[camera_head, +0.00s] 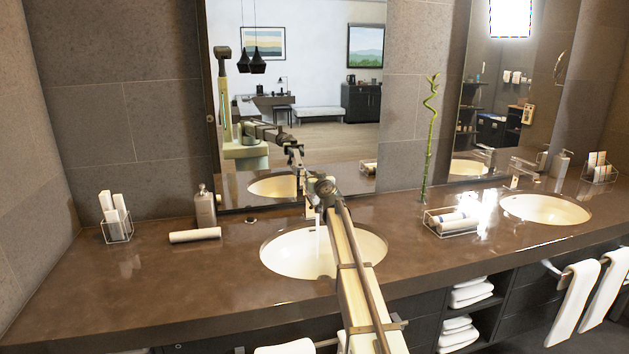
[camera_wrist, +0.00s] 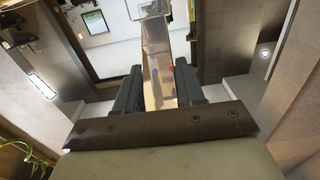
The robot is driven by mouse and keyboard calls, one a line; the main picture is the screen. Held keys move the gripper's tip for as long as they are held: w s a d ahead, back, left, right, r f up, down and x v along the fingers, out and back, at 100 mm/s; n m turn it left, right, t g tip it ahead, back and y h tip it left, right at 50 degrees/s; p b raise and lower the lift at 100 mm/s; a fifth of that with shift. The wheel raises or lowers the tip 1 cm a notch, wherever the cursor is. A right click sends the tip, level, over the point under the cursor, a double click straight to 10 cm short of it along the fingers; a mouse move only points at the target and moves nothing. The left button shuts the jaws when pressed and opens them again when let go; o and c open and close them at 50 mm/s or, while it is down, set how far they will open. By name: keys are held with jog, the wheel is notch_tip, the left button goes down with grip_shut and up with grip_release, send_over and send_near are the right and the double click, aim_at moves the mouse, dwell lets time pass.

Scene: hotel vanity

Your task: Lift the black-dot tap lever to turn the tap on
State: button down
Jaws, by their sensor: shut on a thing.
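My gripper (camera_wrist: 158,88) is at the tap of the left basin (camera_head: 376,241). In the wrist view its two dark fingers stand on either side of a shiny metal tap lever (camera_wrist: 156,50), shut on it. A small red mark shows on the lever's right side; I cannot make out a black dot. In the head view my arm and gripper hide most of this tap. A pale vertical streak (camera_head: 318,236) drops below it into the basin and looks like running water.
A second tap (camera_head: 515,176) stands behind the right basin (camera_head: 545,209). A soap bottle (camera_head: 205,208), a rolled towel (camera_head: 195,235) and a wire holder (camera_head: 117,228) are at left. A towel tray (camera_head: 452,222) and bamboo stem (camera_head: 428,140) stand between the basins. The mirror (camera_head: 300,100) is close behind.

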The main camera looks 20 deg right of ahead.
jog(key=shift+w+r, duration=0.15)
jog(key=shift+w, duration=0.05)
jog(key=c, duration=0.8)
grip_release()
jog(key=shift+s, duration=0.1)
jog(key=shift+o, duration=0.2)
jog(key=shift+s+f, duration=0.15)
jog(key=shift+f, duration=0.05)
jog(key=shift+s, duration=0.6)
jog(key=s, duration=1.2)
jog(key=shift+s, duration=0.2)
jog(key=shift+d, duration=0.1)
